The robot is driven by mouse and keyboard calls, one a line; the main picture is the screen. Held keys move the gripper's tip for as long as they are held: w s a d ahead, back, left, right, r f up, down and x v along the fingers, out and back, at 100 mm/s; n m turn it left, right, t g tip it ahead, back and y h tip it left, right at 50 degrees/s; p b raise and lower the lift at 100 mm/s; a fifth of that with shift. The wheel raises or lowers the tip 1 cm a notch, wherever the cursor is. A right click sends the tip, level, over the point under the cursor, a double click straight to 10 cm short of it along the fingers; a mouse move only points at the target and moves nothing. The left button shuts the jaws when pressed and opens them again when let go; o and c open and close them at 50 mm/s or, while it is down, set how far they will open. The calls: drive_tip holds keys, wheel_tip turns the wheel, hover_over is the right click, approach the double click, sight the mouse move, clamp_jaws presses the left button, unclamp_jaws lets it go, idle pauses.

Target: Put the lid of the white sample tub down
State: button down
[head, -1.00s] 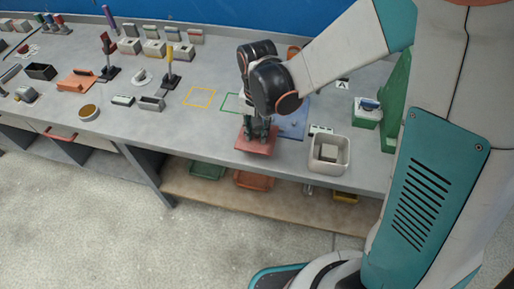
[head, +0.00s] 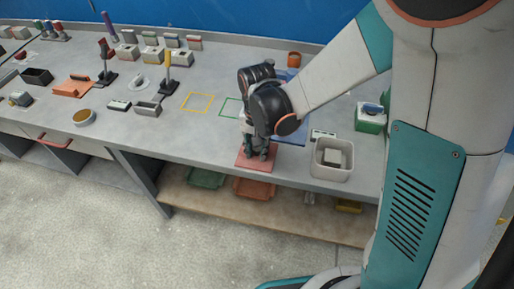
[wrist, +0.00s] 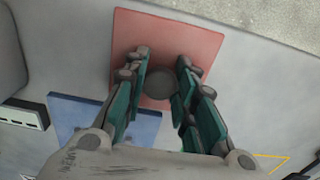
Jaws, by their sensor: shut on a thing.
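The lid (head: 243,163) is a flat, reddish square plate with a round grey knob. In the head view it is at the front edge of the bench, below my gripper (head: 258,153). In the wrist view the lid (wrist: 205,45) spreads beyond both fingers, and my gripper (wrist: 162,80) is shut on its knob (wrist: 160,97). The lid looks level and at or very near the bench top; I cannot tell whether it touches. The white sample tub (head: 318,165) stands open to the right, apart from the lid, with a small block inside.
A blue mat (head: 296,134) lies behind my gripper, partly hidden. A small grey block (head: 323,136) stands behind the tub, and a green box (head: 371,122) is farther right. Green (head: 229,107) and yellow (head: 197,102) outlines mark clear bench at left. The front edge is close.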

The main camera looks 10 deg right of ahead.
sight(257, 148)
drive_tip(key=c, duration=1.3)
unclamp_jaws()
wheel_tip(257, 148, up, 12)
drive_tip(key=p, duration=0.4)
drive_tip(key=shift+r, duration=0.15)
drive_tip(key=shift+d+p, duration=0.1)
drive_tip(key=shift+p, duration=0.2)
